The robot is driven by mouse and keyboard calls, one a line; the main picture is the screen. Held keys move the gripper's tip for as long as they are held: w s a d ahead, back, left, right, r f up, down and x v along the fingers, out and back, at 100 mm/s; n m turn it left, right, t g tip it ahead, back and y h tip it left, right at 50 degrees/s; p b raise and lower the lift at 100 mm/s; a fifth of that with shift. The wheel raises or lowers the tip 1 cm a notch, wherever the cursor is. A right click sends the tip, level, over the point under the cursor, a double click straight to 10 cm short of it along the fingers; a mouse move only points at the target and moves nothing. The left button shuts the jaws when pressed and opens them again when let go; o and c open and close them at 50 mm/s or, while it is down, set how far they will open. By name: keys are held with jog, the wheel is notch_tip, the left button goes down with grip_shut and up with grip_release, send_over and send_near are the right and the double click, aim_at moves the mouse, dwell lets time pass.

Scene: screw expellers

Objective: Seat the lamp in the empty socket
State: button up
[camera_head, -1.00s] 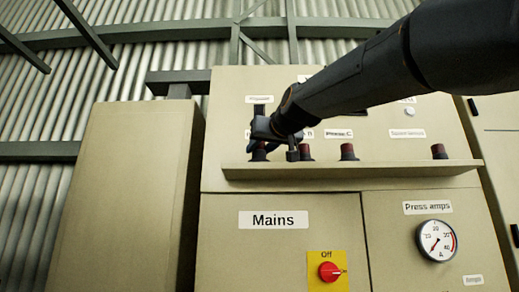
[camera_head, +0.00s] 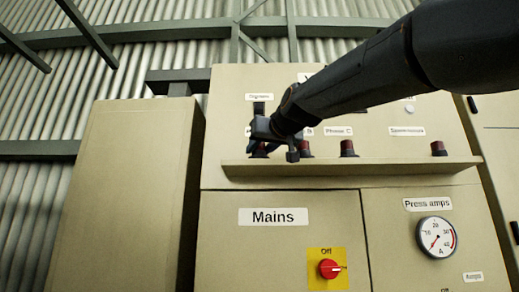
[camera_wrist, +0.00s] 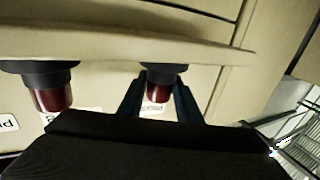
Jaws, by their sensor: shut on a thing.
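My gripper (camera_head: 275,150) is at the left end of the panel's narrow ledge (camera_head: 380,168). In the wrist view, which is turned upside down, its two dark fingers (camera_wrist: 158,98) are on either side of a red lamp (camera_wrist: 157,90) and shut on it. The lamp's black base (camera_wrist: 163,72) is against the ledge, in line with it; whether it is fully down cannot be told. In the head view my gripper mostly hides this lamp. The sockets themselves are not visible under the black bases.
Other red lamps stand along the ledge: one close beside my gripper (camera_head: 306,149), one under the Phase C label (camera_head: 347,149), one at the right (camera_head: 438,149). Below are the red Mains switch (camera_head: 329,269) and a Press amps gauge (camera_head: 436,238). A plain cabinet (camera_head: 130,200) stands left.

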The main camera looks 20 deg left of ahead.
jog(key=o, duration=0.8)
jog(key=b+v, duration=0.4)
jog(key=v, duration=0.7)
jog(key=shift+b, duration=0.35)
jog(key=shift+s, duration=0.1)
dwell(0.4)
